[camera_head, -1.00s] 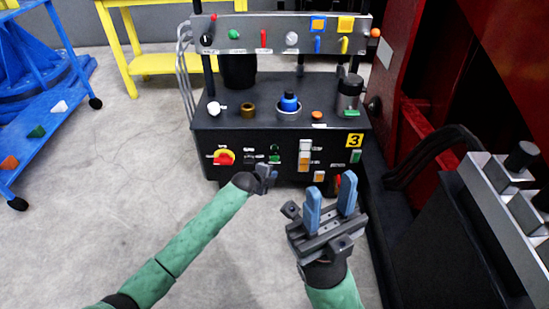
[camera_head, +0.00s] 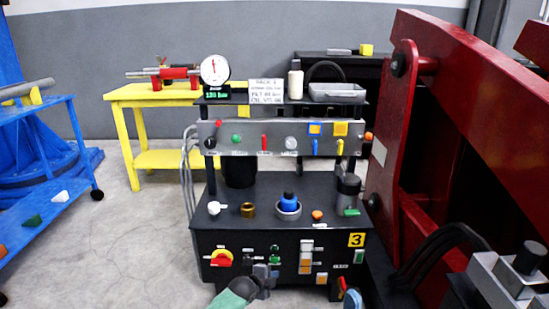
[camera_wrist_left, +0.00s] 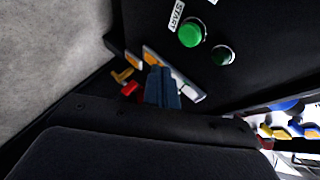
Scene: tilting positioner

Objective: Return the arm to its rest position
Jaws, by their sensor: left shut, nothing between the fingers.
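My left gripper (camera_head: 262,278) is low in front of the black console's front panel (camera_head: 225,240), with its green forearm cut off by the bottom edge. In the left wrist view its blue fingers (camera_wrist_left: 162,88) are together with nothing between them. A green START button (camera_wrist_left: 190,33) on the panel lies beyond the fingers in that view. Whether the fingers touch the panel cannot be told. Only a blue finger part of my right gripper (camera_head: 352,299) shows at the bottom edge; the rest is out of frame.
The console carries a red and yellow knob (camera_head: 221,258), switches, and a blue-topped part (camera_head: 288,204). A red steel frame (camera_head: 470,110) stands close on the right. A blue cart (camera_head: 40,190) is at the left, a yellow table (camera_head: 150,95) behind. Grey floor (camera_head: 130,250) at left is clear.

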